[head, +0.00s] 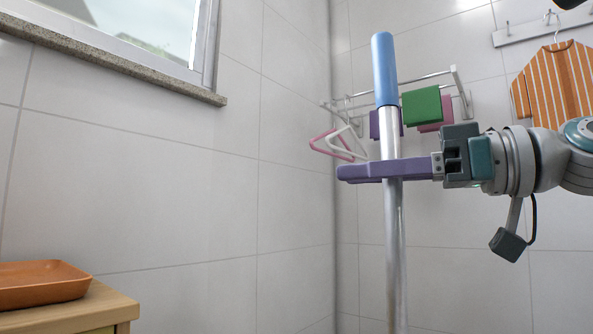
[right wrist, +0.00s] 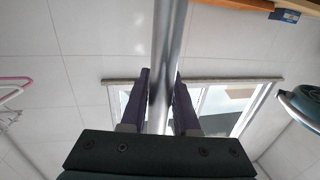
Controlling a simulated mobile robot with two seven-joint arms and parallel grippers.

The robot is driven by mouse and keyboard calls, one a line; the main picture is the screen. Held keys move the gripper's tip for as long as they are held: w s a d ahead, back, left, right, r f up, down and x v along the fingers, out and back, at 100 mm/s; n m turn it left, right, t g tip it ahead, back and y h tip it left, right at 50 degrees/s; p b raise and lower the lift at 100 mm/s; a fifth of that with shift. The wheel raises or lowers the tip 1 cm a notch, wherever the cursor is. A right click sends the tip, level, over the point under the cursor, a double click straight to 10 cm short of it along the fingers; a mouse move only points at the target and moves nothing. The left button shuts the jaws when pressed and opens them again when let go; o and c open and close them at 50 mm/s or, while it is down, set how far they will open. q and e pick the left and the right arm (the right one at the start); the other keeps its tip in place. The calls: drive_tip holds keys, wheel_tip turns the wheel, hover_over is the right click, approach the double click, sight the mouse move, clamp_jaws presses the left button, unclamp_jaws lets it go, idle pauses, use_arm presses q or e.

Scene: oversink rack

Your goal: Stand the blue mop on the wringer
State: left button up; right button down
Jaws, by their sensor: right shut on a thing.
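The mop's pole (head: 392,230) stands nearly upright in the head view, silver with a blue grip (head: 384,70) at its top. Its lower end and mop head are below the frame. My right gripper (head: 390,170), with purple fingers, comes in from the right and is shut on the pole below the blue grip. The right wrist view shows the silver pole (right wrist: 166,70) between the two purple fingers (right wrist: 160,102). The wringer is not in view. My left gripper is not in view.
A wall rack (head: 440,75) with green and purple cloths and hangers (head: 335,145) is behind the pole. An orange striped garment (head: 555,85) hangs at the right. A wooden cabinet (head: 70,312) with an orange tray (head: 40,284) stands at lower left. A window is upper left.

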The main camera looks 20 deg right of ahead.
wheel_tip(320, 180, down, 6)
drive_tip(key=b, duration=0.4)
drive_tip(key=shift+m+t+h, duration=0.3)
drive_tip(key=shift+t, duration=0.1)
drive_tip(key=shift+f, duration=0.2)
drive_tip(key=shift+f+b, duration=0.55)
drive_tip(key=shift+b, duration=0.2)
drive_tip(key=c, duration=0.6)
unclamp_jaws()
drive_tip(key=shift+c, duration=0.2)
drive_tip(key=shift+o, duration=0.3)
drive_tip(key=shift+f, duration=0.15)
drive_tip(key=shift+d, duration=0.1)
